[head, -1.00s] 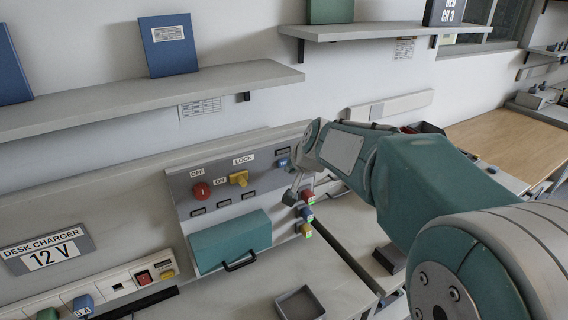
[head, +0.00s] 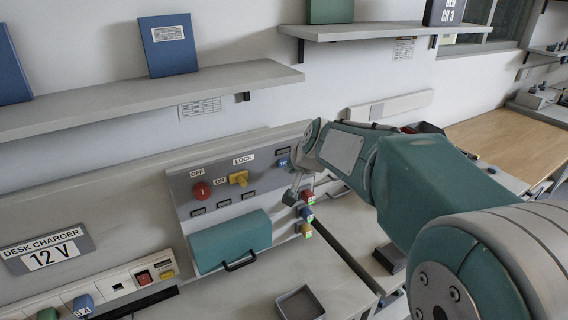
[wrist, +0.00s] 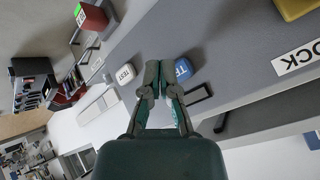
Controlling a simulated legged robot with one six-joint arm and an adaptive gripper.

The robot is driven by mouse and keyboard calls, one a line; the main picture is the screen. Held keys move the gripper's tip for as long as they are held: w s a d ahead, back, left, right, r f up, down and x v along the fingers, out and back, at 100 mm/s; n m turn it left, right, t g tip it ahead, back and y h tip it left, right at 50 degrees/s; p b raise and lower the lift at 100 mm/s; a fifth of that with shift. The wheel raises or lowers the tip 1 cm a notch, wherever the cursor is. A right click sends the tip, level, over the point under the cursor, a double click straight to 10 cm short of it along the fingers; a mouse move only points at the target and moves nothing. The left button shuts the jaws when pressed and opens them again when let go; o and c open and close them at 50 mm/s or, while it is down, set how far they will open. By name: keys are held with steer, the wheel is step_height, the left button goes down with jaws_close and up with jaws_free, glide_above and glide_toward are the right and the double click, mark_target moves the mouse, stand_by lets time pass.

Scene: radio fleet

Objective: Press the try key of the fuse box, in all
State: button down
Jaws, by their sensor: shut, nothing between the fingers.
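The fuse box (head: 182,190) is a grey panel against the wall, with a red OFF knob (head: 201,191) and a yellow LOCK switch (head: 239,178). A blue key (wrist: 183,69) with white letters starting "TR" is just right of my fingertips in the wrist view; its last letter is hidden. It also shows in the head view (head: 283,162), beside my wrist. A white key (wrist: 124,74), seemingly marked "TEST", lies left of the fingertips. My gripper (wrist: 160,66) is shut and empty, tips close to the panel between the two keys. I cannot tell whether they touch it.
A teal cover with a black handle (head: 238,262) is on the panel's lower part. Red, blue and yellow plugs (head: 305,213) stick out at its right edge. A small grey tray (head: 300,302) lies on the bench below. A shelf (head: 150,98) hangs above.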

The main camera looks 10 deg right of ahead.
steer(key=shift+w+a, duration=0.1)
steer(key=shift+w, duration=0.3)
steer(key=shift+w+a, duration=0.1)
steer(key=shift+w, duration=0.2)
stand_by(0.8)
steer(key=shift+s+r, duration=0.1)
steer(key=shift+s, duration=0.05)
steer(key=shift+s+d, duration=0.25)
steer(key=shift+s, duration=0.35)
steer(key=s, duration=0.1)
steer(key=s+d, duration=0.1)
steer(key=s, duration=0.2)
steer(key=shift+s+d, duration=0.25)
steer(key=shift+s, duration=0.15)
stand_by(0.6)
